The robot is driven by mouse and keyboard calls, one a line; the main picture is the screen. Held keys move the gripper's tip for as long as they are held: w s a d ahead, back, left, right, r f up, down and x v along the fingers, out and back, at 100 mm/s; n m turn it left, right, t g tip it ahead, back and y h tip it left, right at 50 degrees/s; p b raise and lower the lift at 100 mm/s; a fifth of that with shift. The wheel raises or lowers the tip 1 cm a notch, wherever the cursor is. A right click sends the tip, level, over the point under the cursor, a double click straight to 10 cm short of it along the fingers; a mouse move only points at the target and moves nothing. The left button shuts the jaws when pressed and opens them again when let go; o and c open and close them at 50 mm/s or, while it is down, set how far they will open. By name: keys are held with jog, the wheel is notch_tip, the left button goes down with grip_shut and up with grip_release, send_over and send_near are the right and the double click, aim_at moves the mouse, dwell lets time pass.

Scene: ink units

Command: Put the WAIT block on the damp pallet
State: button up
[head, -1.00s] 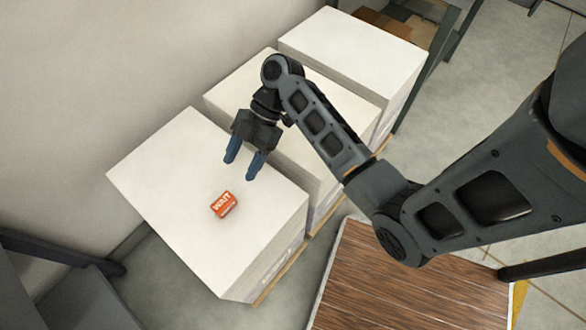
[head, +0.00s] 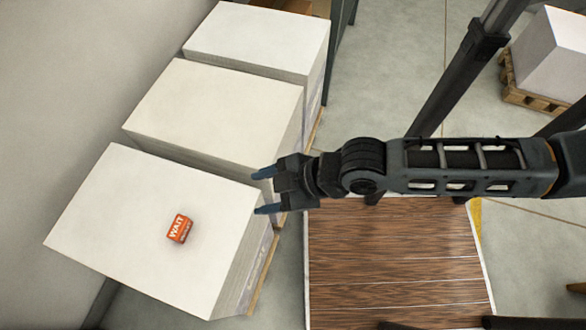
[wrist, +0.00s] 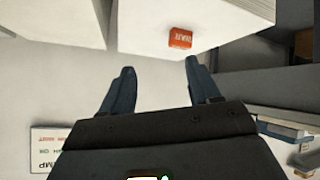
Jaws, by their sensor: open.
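The WAIT block (head: 180,228) is small and orange-red with white lettering. It sits on top of the nearest white paper stack (head: 110,225), and it also shows in the wrist view (wrist: 180,38). My gripper (head: 262,191) is open and empty, to the right of the block and apart from it, near the stack's right edge. In the wrist view my two blue fingers (wrist: 160,68) are spread, with the block beyond them. A pallet edge (head: 263,275) shows under the nearest stack. I cannot tell which pallet is the damp one.
Two more white stacks, the middle one (head: 215,105) and the far one (head: 260,38), stand behind. A brown wood-grain surface (head: 395,265) lies below my arm. Another stack on a pallet (head: 530,97) stands far right. A sign (wrist: 48,148) ending in "MP" shows in the wrist view.

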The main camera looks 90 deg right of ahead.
jog(key=s+a+r+m+t, duration=0.1)
jog(key=s+a+r+t, duration=0.1)
jog(key=r, duration=0.6)
jog(key=s+a+r+m+t, duration=0.1)
jog(key=s+a+r+t, duration=0.1)
jog(key=r, duration=0.6)
jog(key=shift+s+m+t+y, duration=0.3)
jog(key=shift+s+t+y, duration=0.1)
jog(key=shift+s, duration=0.25)
jog(key=shift+a, duration=0.1)
jog(key=shift+c, duration=0.2)
